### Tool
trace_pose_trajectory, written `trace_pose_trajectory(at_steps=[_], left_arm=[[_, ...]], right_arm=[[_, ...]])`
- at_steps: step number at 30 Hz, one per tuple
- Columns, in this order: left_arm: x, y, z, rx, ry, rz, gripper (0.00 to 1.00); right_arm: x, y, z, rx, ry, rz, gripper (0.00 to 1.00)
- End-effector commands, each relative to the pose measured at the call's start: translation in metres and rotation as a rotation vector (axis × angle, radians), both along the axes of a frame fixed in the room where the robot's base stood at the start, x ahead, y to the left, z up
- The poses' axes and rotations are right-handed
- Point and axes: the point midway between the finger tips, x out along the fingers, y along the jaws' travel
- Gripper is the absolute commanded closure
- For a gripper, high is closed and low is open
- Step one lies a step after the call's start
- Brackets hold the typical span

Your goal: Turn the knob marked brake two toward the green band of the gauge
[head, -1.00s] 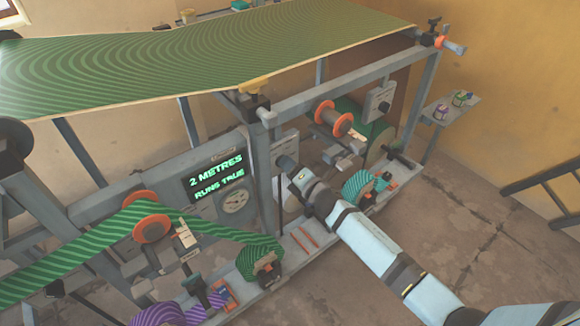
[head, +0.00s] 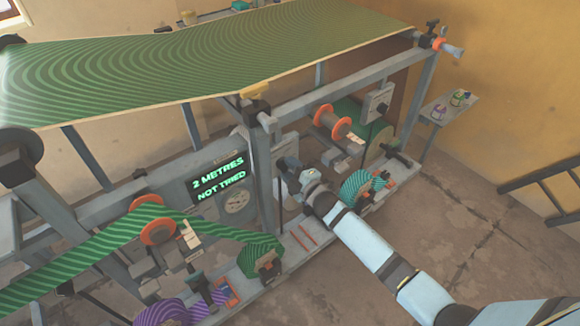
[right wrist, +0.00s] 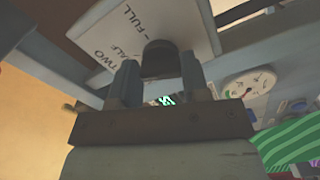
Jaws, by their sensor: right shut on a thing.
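My right gripper (head: 287,170) is shut on a dark round knob (right wrist: 160,56) on a pale plate (right wrist: 140,25). The plate shows the words "TWO" and "FULL" in the right wrist view; other lettering is partly hidden. In the head view my gripper and wrist cover the knob. The round gauge (head: 238,201) is left of the gripper, below the display. My left gripper is not in view.
A grey frame post (head: 265,185) stands close left of my gripper. Another striped roll (head: 358,188) sits near my right wrist.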

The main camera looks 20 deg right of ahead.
Motion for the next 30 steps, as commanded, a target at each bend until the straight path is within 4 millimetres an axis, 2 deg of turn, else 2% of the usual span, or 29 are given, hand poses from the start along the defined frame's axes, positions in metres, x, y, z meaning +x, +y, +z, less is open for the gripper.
trace_pose_trajectory(at_steps=[12,27,28,30], left_arm=[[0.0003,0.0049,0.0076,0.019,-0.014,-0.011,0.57],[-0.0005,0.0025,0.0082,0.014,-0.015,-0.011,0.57],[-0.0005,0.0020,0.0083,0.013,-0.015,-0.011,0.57],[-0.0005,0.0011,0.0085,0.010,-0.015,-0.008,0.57]], right_arm=[[-0.0003,0.0002,-0.0008,0.152,0.056,-0.001,0.81],[-0.0003,0.0004,-0.0013,0.167,0.062,0.000,0.81],[-0.0003,0.0003,-0.0014,0.167,0.062,0.000,0.53],[-0.0003,0.0003,-0.0012,0.167,0.062,0.000,0.37]])
